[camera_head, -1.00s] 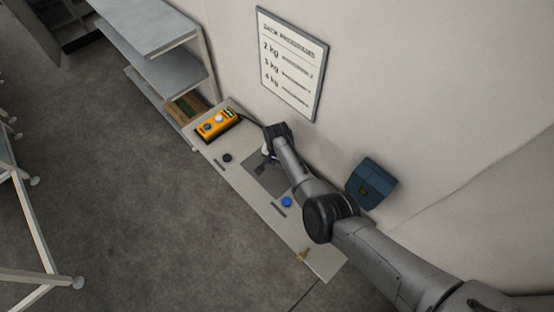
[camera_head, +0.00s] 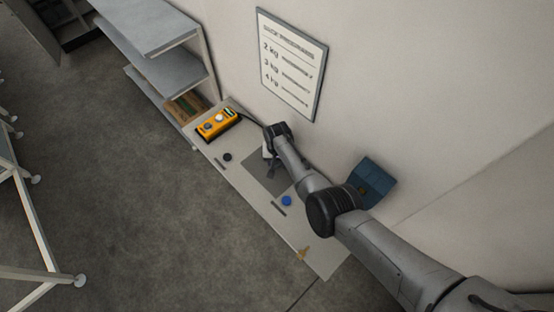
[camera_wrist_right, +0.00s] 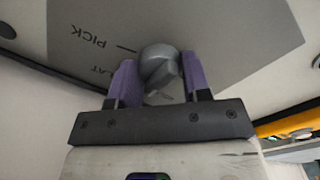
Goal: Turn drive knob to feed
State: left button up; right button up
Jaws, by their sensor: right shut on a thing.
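The drive knob (camera_wrist_right: 160,68) is a grey round knob with a raised grip, on a grey plate (camera_wrist_right: 225,30) marked "PICK" and a partly hidden word ending in "LAT". Both words appear upside down in the right wrist view. My right gripper (camera_wrist_right: 160,82) has its two purple fingers on either side of the knob and is shut on it. In the head view, my right gripper (camera_head: 268,156) is over the grey plate (camera_head: 272,184) on the bench panel, and the arm and hand mostly hide the knob. No "feed" label is readable. My left gripper is not in view.
An orange control box (camera_head: 217,124) sits at the panel's far end. A black button (camera_head: 227,157) and a blue button (camera_head: 286,201) flank the plate. A blue wall box (camera_head: 376,180) is close to my right arm. Grey shelves (camera_head: 163,65) stand at the upper left.

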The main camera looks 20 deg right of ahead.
jog(key=o, duration=0.9)
jog(key=shift+o, duration=0.2)
jog(key=shift+r, duration=0.3)
notch_tip(320, 180, up, 5)
jog(key=shift+r+p, duration=0.1)
jog(key=shift+p, duration=1.1)
notch_tip(320, 180, up, 8)
